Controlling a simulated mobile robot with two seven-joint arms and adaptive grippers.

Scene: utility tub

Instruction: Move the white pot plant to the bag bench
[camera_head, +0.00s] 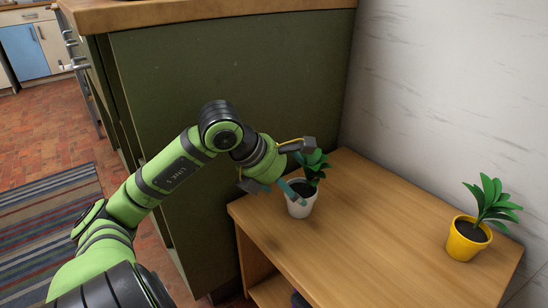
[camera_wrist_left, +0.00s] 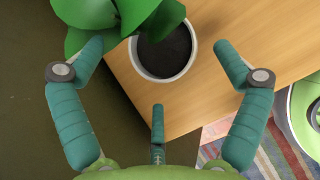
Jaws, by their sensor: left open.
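The white pot plant (camera_head: 301,207) stands upright near the left end of a wooden table (camera_head: 350,245), its green leaves rising behind my fingers. My left gripper (camera_head: 289,178) is open beside it, and one teal finger crosses in front of the pot. In the left wrist view the white pot (camera_wrist_left: 163,72) with dark soil lies between the fingertips of my left gripper (camera_wrist_left: 157,50), with leaves at the upper left. I cannot tell if the fingers touch it. I cannot identify the bag bench for certain. My right gripper is not in view.
A yellow pot plant (camera_head: 467,243) stands at the table's right end. A dark green cabinet (camera_head: 235,75) rises behind my left arm, with a white wall (camera_head: 440,90) at the right. A striped rug (camera_head: 50,230) lies left. The table's middle is clear.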

